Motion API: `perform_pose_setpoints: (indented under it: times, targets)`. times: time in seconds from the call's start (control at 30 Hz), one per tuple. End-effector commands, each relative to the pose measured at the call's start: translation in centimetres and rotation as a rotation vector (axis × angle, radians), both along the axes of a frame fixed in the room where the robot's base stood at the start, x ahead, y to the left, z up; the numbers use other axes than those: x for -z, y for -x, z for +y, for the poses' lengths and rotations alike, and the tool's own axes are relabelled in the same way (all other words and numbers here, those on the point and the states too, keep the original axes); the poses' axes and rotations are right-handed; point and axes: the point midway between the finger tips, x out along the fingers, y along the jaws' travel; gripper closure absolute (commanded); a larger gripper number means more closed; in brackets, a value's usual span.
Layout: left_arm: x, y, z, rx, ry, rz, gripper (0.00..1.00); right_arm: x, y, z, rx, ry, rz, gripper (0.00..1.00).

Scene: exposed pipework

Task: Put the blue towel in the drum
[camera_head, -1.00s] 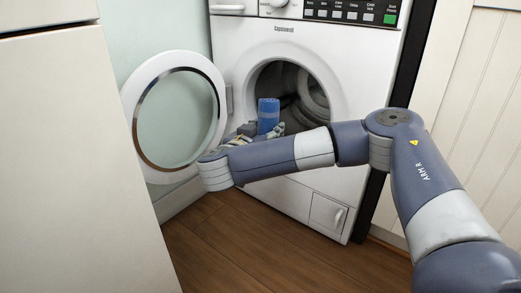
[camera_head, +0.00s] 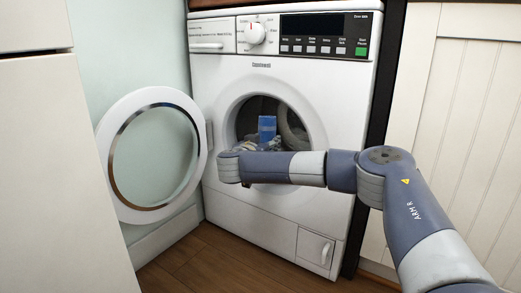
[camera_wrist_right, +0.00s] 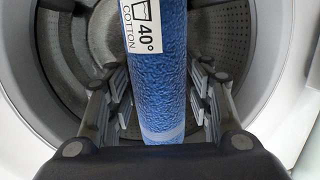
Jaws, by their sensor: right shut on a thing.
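The blue towel (camera_head: 267,127) shows in the mouth of the washing machine's drum (camera_head: 290,122) in the head view. In the right wrist view the towel (camera_wrist_right: 160,75) is a rolled blue textured bundle with a white "40° COTTON" label, between the two fingers. My right gripper (camera_wrist_right: 160,112) is shut on it, with the drum's perforated grey metal wall (camera_wrist_right: 75,50) behind and around it. In the head view my right gripper (camera_head: 268,144) is partly hidden behind my forearm at the door opening. My left gripper is not in view.
The washing machine's round door (camera_head: 107,160) hangs open to the left of the opening. A white cabinet (camera_head: 50,170) stands at the left and a panelled one (camera_head: 455,100) at the right. The wooden floor (camera_head: 215,262) in front is clear.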

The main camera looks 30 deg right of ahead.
Motion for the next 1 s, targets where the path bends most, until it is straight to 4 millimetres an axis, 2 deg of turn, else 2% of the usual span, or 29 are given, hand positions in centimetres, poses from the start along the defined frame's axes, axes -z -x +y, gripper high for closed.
perform_pose_setpoints:
  times: [0.67, 1.0]
  targets:
    - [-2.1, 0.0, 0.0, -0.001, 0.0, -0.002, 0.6, -0.2, -6.1, -8.3, 0.004, 0.002, -0.001, 0.86]
    - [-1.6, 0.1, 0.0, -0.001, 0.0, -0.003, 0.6, 0.1, -8.4, -11.0, 0.002, 0.001, 0.001, 0.86]
